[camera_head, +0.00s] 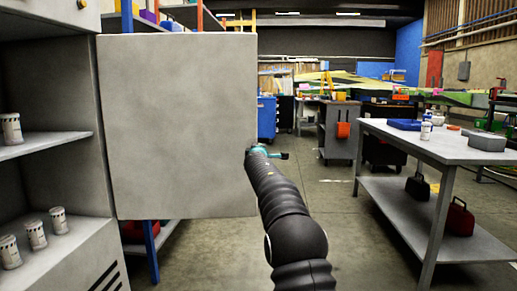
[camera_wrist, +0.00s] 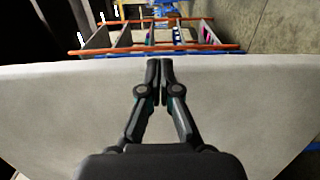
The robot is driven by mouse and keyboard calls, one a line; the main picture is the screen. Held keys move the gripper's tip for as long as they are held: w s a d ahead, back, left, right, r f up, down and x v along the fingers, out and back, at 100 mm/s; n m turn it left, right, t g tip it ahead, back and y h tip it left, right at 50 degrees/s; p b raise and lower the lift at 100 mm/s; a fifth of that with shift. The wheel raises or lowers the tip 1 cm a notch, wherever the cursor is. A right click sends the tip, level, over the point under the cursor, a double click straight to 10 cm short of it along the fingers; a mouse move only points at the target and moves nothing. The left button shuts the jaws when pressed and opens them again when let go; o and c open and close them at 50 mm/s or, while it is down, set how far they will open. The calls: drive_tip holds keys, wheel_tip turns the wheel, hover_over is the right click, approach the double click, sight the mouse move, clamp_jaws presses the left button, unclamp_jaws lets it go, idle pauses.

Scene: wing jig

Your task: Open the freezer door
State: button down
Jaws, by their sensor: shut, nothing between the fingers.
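The freezer (camera_head: 55,175) stands at the left with its inside open to view. Its pale grey door (camera_head: 177,125) is swung wide out to the right of the opening. My gripper (camera_head: 258,151) is at the door's right edge in the head view, its fingers mostly hidden by my arm. In the wrist view, my gripper (camera_wrist: 160,62) is shut and empty, with its fingertips near the edge of the door (camera_wrist: 250,100), which spreads behind the fingers. I cannot tell whether they touch it. No door handle shows in either view.
Several white cans (camera_head: 35,235) stand on the freezer shelves (camera_head: 45,145). A grey worktable (camera_head: 440,145) with boxes stands at the right. Storage racking (camera_wrist: 150,38) is beyond the door. The floor between my arm and the worktable is clear.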

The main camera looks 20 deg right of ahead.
drive_tip(key=shift+w+d, duration=0.15)
drive_tip(key=shift+w, duration=0.15)
drive_tip(key=shift+d, duration=0.1)
drive_tip(key=s+d+b, duration=0.5)
drive_tip(key=s+b, duration=0.1)
drive_tip(key=s, duration=0.6)
drive_tip(key=shift+d, duration=0.2)
idle(0.4)
